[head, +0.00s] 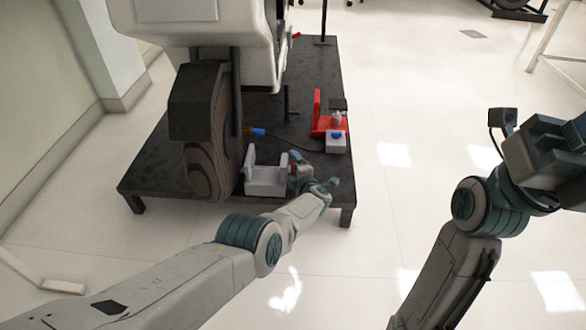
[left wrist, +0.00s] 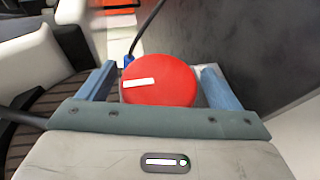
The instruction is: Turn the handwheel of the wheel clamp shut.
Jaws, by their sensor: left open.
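The wheel clamp (head: 265,185), a pale grey bracket, stands on the dark platform beside the large tyre (head: 210,150). Its round red handwheel (left wrist: 158,82) shows in the left wrist view with a white mark on its left part. In the head view the handwheel is mostly hidden by my left gripper (head: 302,163). In the left wrist view my left gripper (left wrist: 162,88) is open, with one blue finger on each side of the handwheel. I cannot tell whether the fingers touch it. My right arm is at the right of the head view; its fingers cannot be made out.
The dark platform (head: 152,170) carries the tyre and a white machine body (head: 235,35). A red bracket (head: 317,112) with a white block (head: 336,144) stands behind the clamp. A blue-ended cable (head: 258,132) lies nearby. The floor right of the platform is clear.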

